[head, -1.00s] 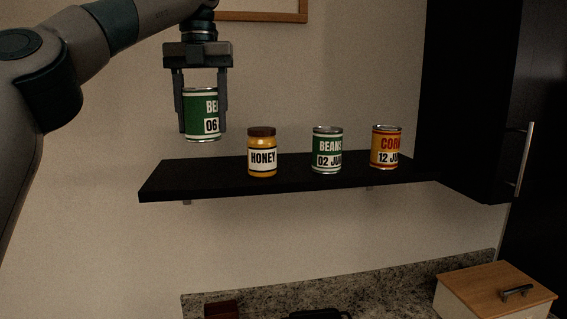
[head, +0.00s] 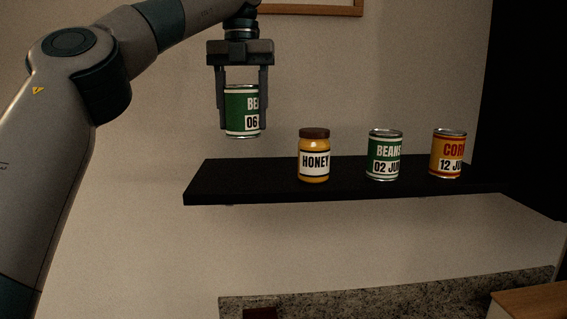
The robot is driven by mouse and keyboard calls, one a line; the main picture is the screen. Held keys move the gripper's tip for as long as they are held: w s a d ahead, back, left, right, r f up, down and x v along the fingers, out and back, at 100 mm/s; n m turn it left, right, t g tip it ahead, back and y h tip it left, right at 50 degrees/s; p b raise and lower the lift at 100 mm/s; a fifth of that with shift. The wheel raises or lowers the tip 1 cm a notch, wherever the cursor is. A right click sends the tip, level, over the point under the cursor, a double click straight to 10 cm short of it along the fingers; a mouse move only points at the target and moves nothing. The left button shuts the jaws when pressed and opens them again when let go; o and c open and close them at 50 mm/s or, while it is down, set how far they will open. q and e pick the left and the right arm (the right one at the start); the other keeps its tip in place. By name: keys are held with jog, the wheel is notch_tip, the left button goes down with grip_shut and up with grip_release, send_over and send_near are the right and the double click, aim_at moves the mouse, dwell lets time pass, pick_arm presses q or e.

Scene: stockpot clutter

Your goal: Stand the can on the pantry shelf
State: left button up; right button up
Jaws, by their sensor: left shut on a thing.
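My left gripper (head: 242,108) points down and is shut on a green beans can (head: 240,112), whose label partly reads "BE" and "06". The can is upright, in the air above the left part of the black pantry shelf (head: 225,183), with a gap below it. On the shelf stand a honey jar (head: 314,157), a second green beans can (head: 383,155) marked "02 JUN", and a corn can (head: 448,154) marked "12 JU". The held can is to the left of the honey jar and apart from it. My right gripper is not in view.
The shelf's left end is bare. A dark cabinet (head: 520,100) stands at the right. Below are a granite backsplash (head: 390,292) and the corner of a wooden-topped box (head: 530,302). A picture frame (head: 312,10) hangs behind.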

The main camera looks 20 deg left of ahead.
aim_at(243, 137)
pick_arm(q)
jog(key=shift+w+a+f, duration=0.1)
jog(key=shift+a+f, duration=0.05)
jog(key=shift+f, duration=0.5)
jog(key=f, duration=0.3)
jog(key=shift+s+f, duration=0.2)
jog(key=shift+f, duration=0.05)
jog(key=shift+w+f, duration=0.2)
jog(key=shift+f, duration=0.25)
jog(key=shift+s+r, duration=0.1)
jog(key=shift+d, duration=0.2)
jog(key=shift+s+f, duration=0.1)
jog(key=shift+f, duration=0.25)
notch_tip(243, 137, down, 3)
jog(key=shift+a+f, duration=0.15)
